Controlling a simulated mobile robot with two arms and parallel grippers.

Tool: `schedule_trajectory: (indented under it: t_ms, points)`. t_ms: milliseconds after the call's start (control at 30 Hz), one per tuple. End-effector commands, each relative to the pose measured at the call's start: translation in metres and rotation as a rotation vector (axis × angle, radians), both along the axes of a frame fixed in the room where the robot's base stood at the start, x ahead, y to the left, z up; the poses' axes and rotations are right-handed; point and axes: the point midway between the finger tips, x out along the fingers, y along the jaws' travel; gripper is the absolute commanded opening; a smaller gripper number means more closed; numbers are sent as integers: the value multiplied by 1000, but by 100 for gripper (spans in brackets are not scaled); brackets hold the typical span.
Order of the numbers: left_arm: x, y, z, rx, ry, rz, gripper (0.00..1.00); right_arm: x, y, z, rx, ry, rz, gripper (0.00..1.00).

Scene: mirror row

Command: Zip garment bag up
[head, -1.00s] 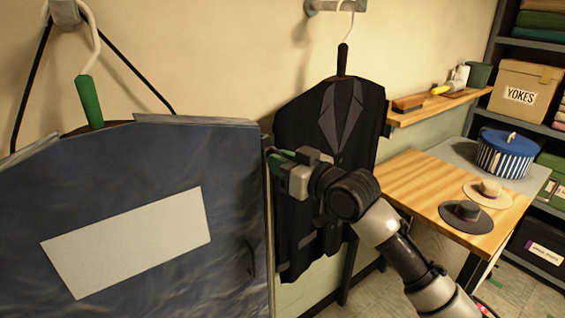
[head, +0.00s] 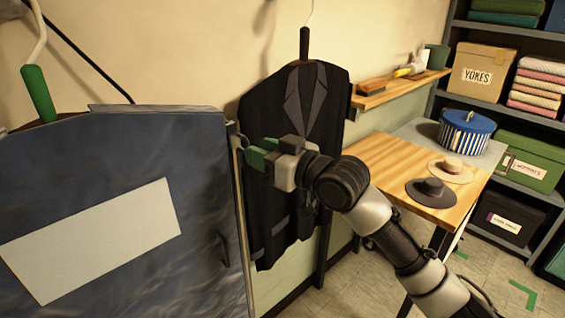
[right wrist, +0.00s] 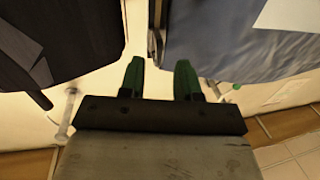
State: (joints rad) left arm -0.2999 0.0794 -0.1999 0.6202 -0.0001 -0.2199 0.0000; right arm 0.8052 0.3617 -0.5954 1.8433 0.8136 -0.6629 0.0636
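The blue-grey garment bag (head: 200,200) hangs at the left in the head view, with a pale blank panel (head: 90,240) on its front and a green-necked hanger (head: 38,93) at its top. A pale strip (head: 241,220) runs down its right edge. The bag also shows at upper right in the right wrist view (right wrist: 215,45). My right gripper (head: 250,150) is beside the upper part of that edge. I cannot make out a zipper pull. My left gripper is not in view.
A black suit (head: 290,190) hangs just right of the bag, behind my right gripper. A wooden table (head: 385,165) with two hats and a striped hatbox (head: 465,133) stands further right. A wall shelf (head: 400,88) and a shelving unit with boxes (head: 485,72) are behind.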

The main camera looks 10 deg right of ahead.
Motion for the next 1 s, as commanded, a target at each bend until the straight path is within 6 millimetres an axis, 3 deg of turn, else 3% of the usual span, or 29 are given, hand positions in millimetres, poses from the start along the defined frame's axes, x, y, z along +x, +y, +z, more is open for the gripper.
schedule_trajectory:
  t_ms: [300, 767, 867, 967, 1000]
  points:
    - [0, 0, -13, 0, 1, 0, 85, -38, -40, -1, 0, -1, 2, 33]
    - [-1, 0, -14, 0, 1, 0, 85, -44, -46, 0, 2, 2, 1, 33]
    - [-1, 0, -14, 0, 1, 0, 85, -34, -51, -13, 7, 25, -25, 33]
    - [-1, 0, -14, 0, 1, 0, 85, -9, -64, -50, 14, 85, -94, 33]
    - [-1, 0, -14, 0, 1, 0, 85, 2, -71, -72, 15, 118, -133, 33]
